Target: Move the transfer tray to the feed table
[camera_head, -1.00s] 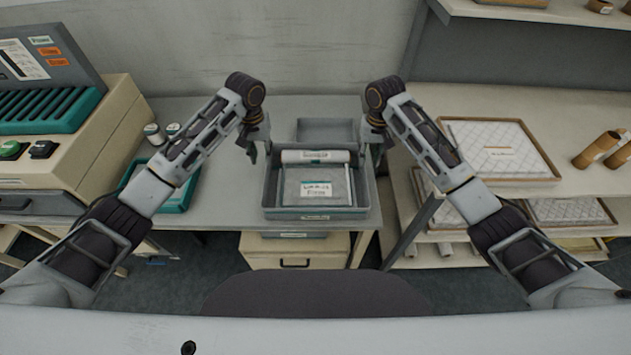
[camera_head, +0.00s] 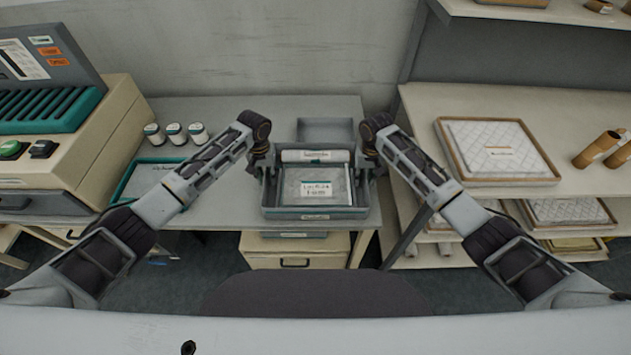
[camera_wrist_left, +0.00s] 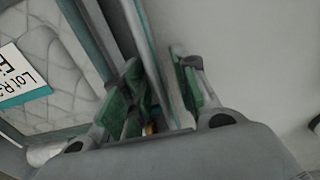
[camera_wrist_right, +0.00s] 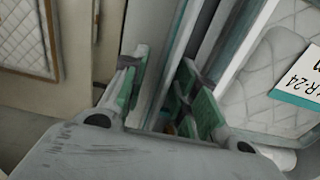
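The grey transfer tray (camera_head: 316,214) stands on the grey table (camera_head: 225,212), holding a white roll (camera_head: 314,156) at its back and a quilted pad with a white label (camera_head: 317,187). My left gripper (camera_head: 263,168) is at the tray's left wall, and my right gripper (camera_head: 368,165) is at its right wall. In the left wrist view, the green-padded fingers (camera_wrist_left: 158,92) stand apart on either side of the wall. In the right wrist view, the fingers (camera_wrist_right: 165,92) also straddle the wall with a gap. I cannot tell which surface is the feed table.
Several white jars (camera_head: 175,134) and a green-rimmed tray (camera_head: 143,178) are on the table's left part. Another grey tray (camera_head: 325,130) lies behind the transfer tray. Shelves with a framed quilted pad (camera_head: 497,150) and brown tubes (camera_head: 596,150) are at the right.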

